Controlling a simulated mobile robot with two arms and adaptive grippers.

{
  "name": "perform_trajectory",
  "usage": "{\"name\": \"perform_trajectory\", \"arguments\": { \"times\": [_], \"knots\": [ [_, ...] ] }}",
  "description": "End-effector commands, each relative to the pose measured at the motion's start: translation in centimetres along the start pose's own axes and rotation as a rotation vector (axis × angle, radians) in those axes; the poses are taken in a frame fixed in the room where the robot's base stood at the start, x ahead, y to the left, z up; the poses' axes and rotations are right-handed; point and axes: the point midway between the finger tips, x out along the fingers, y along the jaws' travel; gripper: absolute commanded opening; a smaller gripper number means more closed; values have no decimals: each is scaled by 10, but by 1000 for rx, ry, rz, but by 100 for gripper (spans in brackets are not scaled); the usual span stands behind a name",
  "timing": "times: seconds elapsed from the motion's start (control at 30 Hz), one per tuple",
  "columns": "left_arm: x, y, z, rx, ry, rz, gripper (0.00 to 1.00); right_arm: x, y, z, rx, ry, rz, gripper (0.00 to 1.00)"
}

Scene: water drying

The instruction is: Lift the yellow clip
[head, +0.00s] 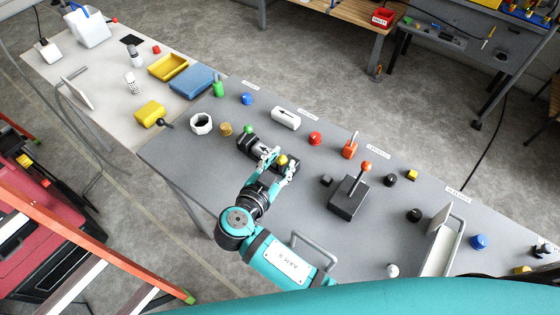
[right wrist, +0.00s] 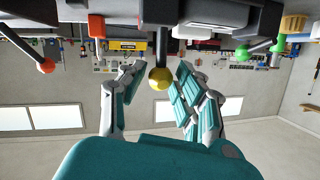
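My right gripper (head: 278,168) reaches over the grey table. Its fingers are apart, one on each side of a yellow ball-shaped tip (head: 281,160) on a dark device. In the right wrist view, the right gripper (right wrist: 153,85) frames this yellow ball (right wrist: 160,79) on its black stem. Gaps show beside the ball, and no firm contact is visible. I cannot tell whether this tip is the yellow clip. A small yellow block (head: 412,175) lies farther right on the table. My left gripper is not in view.
A black box with an orange-tipped lever (head: 348,198) stands right of the gripper. A green-knobbed black device (head: 249,141) is just left. Red (head: 315,138) and orange (head: 350,150) pieces lie behind. A white tray (head: 440,245) stands at front right.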

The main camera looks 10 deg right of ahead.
Motion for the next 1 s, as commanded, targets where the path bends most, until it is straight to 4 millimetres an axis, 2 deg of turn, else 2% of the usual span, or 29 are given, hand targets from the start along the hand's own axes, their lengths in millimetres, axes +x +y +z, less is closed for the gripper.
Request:
{"name": "perform_trajectory", "arguments": {
  "times": [0.03, 0.1, 0.33, 0.47, 0.73, 1.0],
  "knots": [
    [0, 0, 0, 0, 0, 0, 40, 0, 0, 0, 0, 0, 0, 41],
    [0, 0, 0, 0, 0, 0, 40, 0, 0, 0, 0, 0, 0, 47],
    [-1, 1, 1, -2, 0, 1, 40, 0, 0, -1, 2, 0, -1, 47],
    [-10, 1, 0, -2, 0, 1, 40, 1, -1, -6, 5, -19, 4, 47],
    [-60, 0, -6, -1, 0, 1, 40, 7, -2, -18, 35, -174, 35, 47],
    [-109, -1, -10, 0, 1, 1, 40, 22, 1, -20, 80, -405, 84, 47]
  ]
}}
